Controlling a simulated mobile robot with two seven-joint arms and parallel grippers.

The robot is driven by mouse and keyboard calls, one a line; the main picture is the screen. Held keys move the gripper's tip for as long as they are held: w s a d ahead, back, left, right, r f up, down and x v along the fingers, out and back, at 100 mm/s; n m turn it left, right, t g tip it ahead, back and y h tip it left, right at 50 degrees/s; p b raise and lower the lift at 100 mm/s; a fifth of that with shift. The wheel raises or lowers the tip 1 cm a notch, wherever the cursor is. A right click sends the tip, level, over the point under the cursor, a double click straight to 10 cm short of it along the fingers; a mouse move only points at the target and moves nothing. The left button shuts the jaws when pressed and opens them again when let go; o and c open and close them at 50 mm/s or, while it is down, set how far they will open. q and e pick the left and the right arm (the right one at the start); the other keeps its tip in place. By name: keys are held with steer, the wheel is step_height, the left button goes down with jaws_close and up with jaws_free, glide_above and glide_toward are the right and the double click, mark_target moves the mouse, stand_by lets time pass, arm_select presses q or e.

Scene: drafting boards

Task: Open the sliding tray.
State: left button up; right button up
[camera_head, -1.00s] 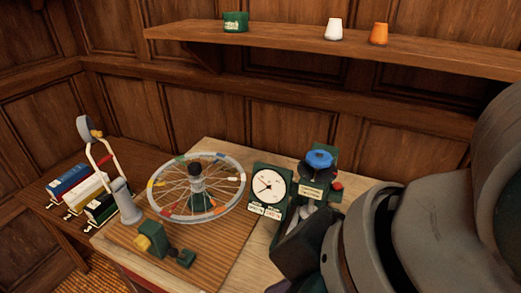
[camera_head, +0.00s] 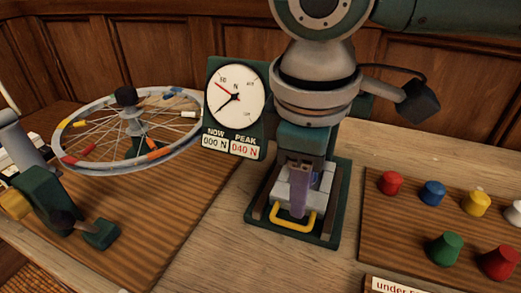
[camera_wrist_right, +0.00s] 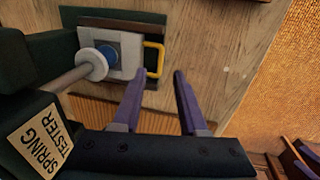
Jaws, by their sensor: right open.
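The sliding tray (camera_head: 322,184) is a light grey plate between dark rails in the green base of the spring tester, with a yellow loop handle (camera_head: 292,226) at its front. My right gripper (camera_head: 298,213) points down over the tray's front by the handle. In the wrist view my right gripper (camera_wrist_right: 158,77) is open and empty, its purple fingertips close to the handle; contact cannot be told. My left gripper is not in view.
A dial gauge (camera_head: 235,97) reading 000 N now and 040 N peak stands left of the tray. A spoked wheel (camera_head: 80,160) is further left. A board (camera_head: 400,225) with several coloured knobs lies right. Bare bench top lies in front of the tray.

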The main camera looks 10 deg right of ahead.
mark_target(298, 226)
steer(key=f, duration=0.5)
steer(key=w+f+b, duration=0.1)
steer(key=f, duration=0.1)
steer(key=shift+d+f, duration=0.35)
steer(key=shift+f, duration=0.05)
jaws_close()
stand_by(0.9)
